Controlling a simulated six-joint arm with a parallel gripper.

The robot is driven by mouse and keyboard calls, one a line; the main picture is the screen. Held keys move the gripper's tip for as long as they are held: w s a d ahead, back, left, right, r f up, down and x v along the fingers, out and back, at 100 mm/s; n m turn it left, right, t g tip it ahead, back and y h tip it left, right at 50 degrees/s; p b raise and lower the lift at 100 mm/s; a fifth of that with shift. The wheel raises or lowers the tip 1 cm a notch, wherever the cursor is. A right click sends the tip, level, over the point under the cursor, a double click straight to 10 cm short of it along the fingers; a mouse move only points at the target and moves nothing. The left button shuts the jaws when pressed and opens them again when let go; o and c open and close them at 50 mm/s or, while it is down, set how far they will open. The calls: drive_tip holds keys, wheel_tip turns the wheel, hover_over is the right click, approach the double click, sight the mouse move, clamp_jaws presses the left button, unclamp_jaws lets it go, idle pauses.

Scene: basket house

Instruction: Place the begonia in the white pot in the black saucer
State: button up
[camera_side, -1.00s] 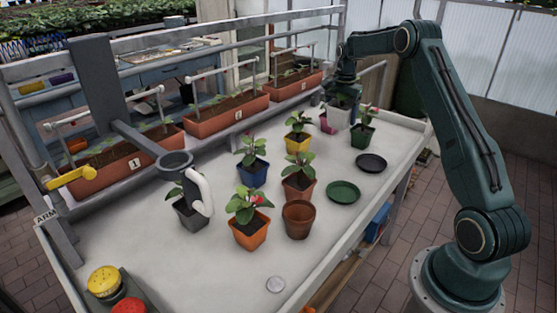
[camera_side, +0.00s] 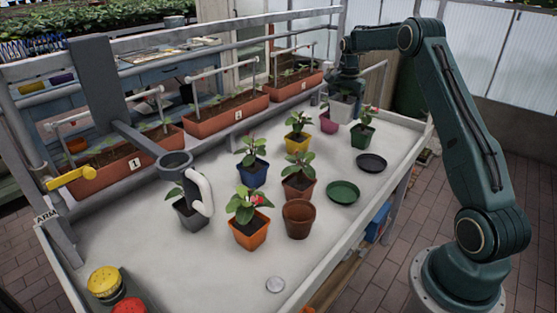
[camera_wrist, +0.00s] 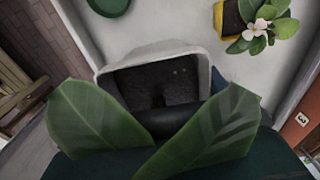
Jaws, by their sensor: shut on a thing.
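The white pot (camera_side: 342,109) is at the far end of the bench, with the green begonia leaves (camera_side: 343,96) above its rim. My gripper (camera_side: 347,84) is shut on it from above; the fingers are mostly hidden. The pot appears raised off the bench. In the wrist view the white pot's rim (camera_wrist: 108,78) surrounds dark soil, and two large leaves (camera_wrist: 92,118) cover much of the lower part. The black saucer (camera_side: 371,163) lies empty near the bench's right edge, nearer the camera than the pot. I cannot make it out in the wrist view.
A green pot (camera_side: 362,136) stands between the white pot and black saucer. A magenta pot (camera_side: 328,123) is close at left, and a yellow pot (camera_side: 298,144) is nearer. An empty green saucer (camera_side: 343,191) lies beside the black one. Rail planters (camera_side: 297,86) line the back.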

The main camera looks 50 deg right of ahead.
hover_over(371, 165)
drive_tip(key=shift+a+f, duration=0.1)
drive_tip(key=shift+f, duration=9.5)
drive_tip(key=shift+f, duration=0.15)
drive_tip(key=o, duration=1.2)
drive_tip(key=shift+c, duration=0.2)
wheel_tip(371, 165, up, 12)
